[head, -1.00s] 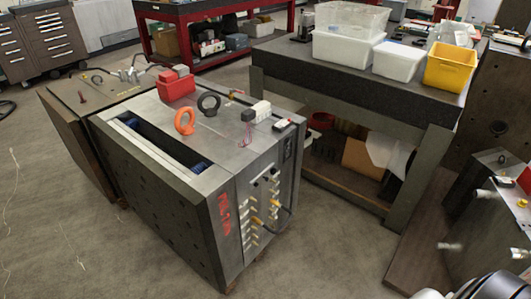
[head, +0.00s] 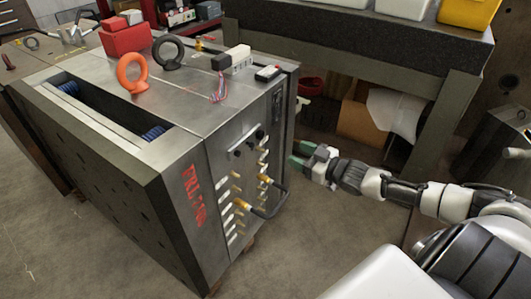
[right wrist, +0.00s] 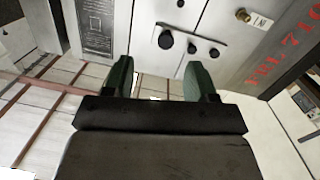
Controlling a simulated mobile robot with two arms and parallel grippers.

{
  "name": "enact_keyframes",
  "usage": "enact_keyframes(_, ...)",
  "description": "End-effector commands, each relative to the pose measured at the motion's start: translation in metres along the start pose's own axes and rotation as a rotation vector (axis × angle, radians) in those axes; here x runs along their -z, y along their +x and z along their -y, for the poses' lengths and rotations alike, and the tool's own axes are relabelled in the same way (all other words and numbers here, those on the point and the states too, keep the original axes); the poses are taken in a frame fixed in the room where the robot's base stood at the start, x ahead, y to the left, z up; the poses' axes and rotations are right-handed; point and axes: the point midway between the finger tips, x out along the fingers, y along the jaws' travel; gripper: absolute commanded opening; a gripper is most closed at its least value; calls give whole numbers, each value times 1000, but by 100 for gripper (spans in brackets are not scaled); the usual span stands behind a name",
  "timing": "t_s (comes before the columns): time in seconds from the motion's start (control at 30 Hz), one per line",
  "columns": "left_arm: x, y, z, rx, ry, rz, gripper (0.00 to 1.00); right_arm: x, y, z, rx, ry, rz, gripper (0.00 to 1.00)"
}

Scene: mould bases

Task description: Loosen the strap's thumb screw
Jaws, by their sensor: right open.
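The steel mould base (head: 185,215) with red lettering stands on the floor at centre left in the head view. A dark strap (head: 247,143) with small black knobs is on its right-hand face. In the right wrist view the strap is a thin dark bar (right wrist: 203,35), with a larger round black knob (right wrist: 166,40) at its left and smaller ones beside it. I cannot tell for certain which knob is the thumb screw. My right gripper (head: 297,154) is open and empty, right of that face and apart from it. Its green fingers (right wrist: 158,72) point towards the knobs. My left gripper is out of view.
An orange lifting eye (head: 131,73), a black ring (head: 168,52) and a red block (head: 125,40) are on top. A bench (head: 350,52) stands behind; floor is clear at front left.

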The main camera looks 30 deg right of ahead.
Motion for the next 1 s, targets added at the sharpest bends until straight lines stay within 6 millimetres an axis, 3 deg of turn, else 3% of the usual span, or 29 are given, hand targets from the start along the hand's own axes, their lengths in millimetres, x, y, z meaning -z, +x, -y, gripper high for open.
enact_keyframes(0.2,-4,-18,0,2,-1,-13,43,21,6,8,49,4,-61,57)
enact_keyframes(0.5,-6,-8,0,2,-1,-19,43,24,36,9,48,4,-65,57)
enact_keyframes(1.0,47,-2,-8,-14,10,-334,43,27,100,11,47,3,-62,57)
